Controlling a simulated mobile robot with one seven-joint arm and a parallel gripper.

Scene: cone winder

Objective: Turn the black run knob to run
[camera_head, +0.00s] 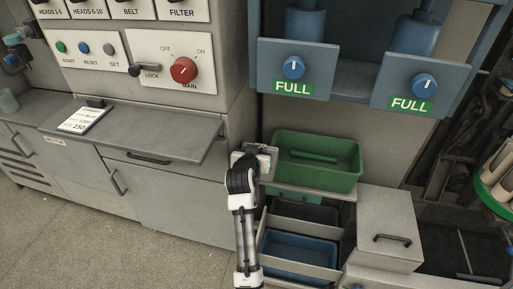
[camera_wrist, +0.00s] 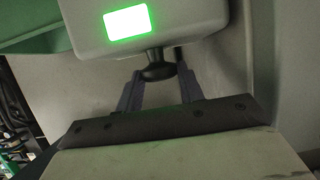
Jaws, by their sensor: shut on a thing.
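The black run knob (camera_wrist: 157,66) shows in the wrist view, on the underside of a pale housing (camera_wrist: 190,30) with a bright green lit panel (camera_wrist: 128,19). My gripper (camera_wrist: 159,78) is shut on the knob, one finger on each side of it. The knob's setting cannot be read in this view. In the head view my gripper (camera_head: 262,158) is at the left side of the green bin, and the knob is hidden there.
A green bin (camera_head: 350,180) stands right of my gripper, above a drawer with a blue tray (camera_head: 300,250). A grey cabinet with a shelf (camera_head: 180,138) and a red main switch (camera_head: 184,70) is at left. Two blue knobs (camera_head: 293,67) (camera_head: 424,86) sit above FULL labels.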

